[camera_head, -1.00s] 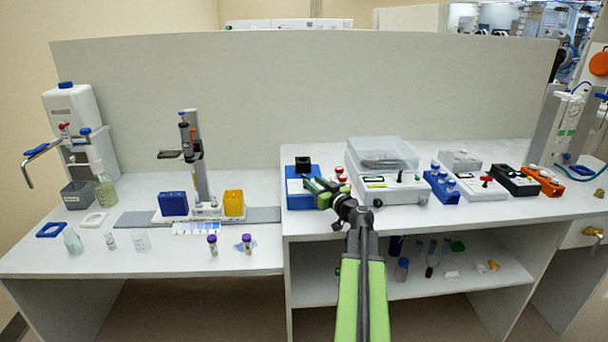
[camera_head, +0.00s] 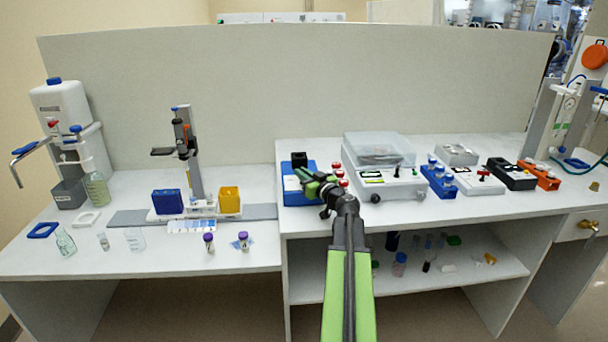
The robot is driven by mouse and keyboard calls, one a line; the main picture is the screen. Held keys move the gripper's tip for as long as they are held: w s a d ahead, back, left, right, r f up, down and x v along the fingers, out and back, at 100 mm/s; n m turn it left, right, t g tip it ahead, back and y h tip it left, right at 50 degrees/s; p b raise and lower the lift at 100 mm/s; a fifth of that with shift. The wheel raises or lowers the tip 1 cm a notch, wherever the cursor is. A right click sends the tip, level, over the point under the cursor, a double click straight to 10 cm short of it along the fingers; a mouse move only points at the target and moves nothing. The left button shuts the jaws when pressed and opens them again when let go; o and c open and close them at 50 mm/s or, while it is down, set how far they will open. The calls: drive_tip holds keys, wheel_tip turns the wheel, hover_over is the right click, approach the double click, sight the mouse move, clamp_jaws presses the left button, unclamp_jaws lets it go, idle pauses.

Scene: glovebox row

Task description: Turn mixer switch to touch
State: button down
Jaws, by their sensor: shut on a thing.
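The mixer (camera_head: 290,188) is a blue box with a black cup (camera_head: 299,160) on its top, at the left end of the raised right bench. A white patch marks its front left part. My gripper (camera_head: 306,182), green and black, is over the mixer's right part, its jaws shut at the mixer's top face. The switch is hidden behind the jaws, so its setting cannot be read.
Red-capped vials (camera_head: 339,172) stand close right of my gripper. Beyond them is a white centrifuge (camera_head: 390,188) with a clear lid, then a blue rack (camera_head: 438,182). A lower bench with a stand (camera_head: 189,150) lies left. A grey panel (camera_head: 300,90) closes off the back.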

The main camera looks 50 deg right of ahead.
drive_tip(key=shift+a, duration=0.1)
drive_tip(key=m+g+h, duration=0.1)
drive_tip(key=m+h, duration=0.1)
drive_tip(key=h, duration=0.1)
drive_tip(key=shift+a+m+h, duration=0.15)
drive_tip(key=shift+m+h, duration=0.15)
drive_tip(key=shift+h, duration=0.1)
drive_tip(key=m+g+h, duration=0.1)
drive_tip(key=h, duration=0.1)
drive_tip(key=m+g+h, duration=0.1)
drive_tip(key=m+h, duration=0.1)
drive_tip(key=shift+d+g, duration=0.2)
drive_tip(key=shift+g, duration=0.2)
drive_tip(key=c, duration=1.5)
unclamp_jaws()
